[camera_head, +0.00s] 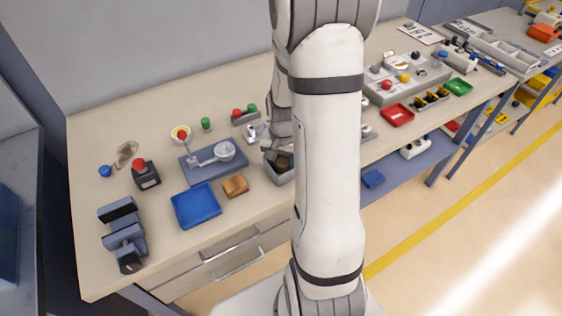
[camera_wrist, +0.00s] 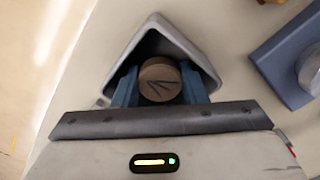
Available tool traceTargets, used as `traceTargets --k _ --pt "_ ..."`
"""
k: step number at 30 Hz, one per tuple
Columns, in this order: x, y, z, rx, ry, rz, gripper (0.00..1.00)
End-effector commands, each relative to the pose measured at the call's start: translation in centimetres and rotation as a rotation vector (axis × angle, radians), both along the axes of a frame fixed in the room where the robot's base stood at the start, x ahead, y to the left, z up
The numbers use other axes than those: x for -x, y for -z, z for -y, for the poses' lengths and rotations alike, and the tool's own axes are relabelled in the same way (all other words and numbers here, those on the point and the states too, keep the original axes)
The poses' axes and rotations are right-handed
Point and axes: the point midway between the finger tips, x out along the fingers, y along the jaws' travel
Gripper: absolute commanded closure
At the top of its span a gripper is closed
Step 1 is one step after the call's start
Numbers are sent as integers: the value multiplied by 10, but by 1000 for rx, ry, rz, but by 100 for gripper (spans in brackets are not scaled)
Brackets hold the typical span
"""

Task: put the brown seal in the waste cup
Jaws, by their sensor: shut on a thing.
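The brown seal (camera_wrist: 159,78), a round piece with dark lines on its face, is between the blue fingertips of my gripper (camera_wrist: 160,88) in the wrist view. My gripper is shut on it. A grey open-topped cup with angled walls (camera_wrist: 160,42), which I take for the waste cup, lies around and behind the seal in that view. In the head view the grey cup (camera_head: 281,179) stands near the table's front edge, with my gripper (camera_head: 277,156) over it, partly hidden by my arm. I cannot tell whether the seal touches the cup's floor.
A blue tray (camera_head: 197,206), a brown block (camera_head: 236,186) and a blue-grey fixture with a round metal part (camera_head: 213,161) stand left of the cup. A red-topped black block (camera_head: 146,174) and a dark clamp (camera_head: 122,232) are farther left. My arm hides the table's middle.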

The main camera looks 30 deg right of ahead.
Motion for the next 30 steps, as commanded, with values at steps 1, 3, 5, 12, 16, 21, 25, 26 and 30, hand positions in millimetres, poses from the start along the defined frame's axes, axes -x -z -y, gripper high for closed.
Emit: traceTargets --k 1,3,5,12,16,21,25,26,30 --pt "0 0 0 1 0 1 76" --pt "0 0 0 1 0 1 76" --pt "0 0 0 1 -1 1 76" --pt "0 2 0 1 -1 1 54" --pt "0 2 -1 1 -1 1 52" --pt "-1 0 -1 0 -2 1 52" --pt "-2 -11 0 2 -2 6 52" --pt "-2 -16 0 2 -2 6 52" --pt "-2 -44 0 3 -2 9 52"
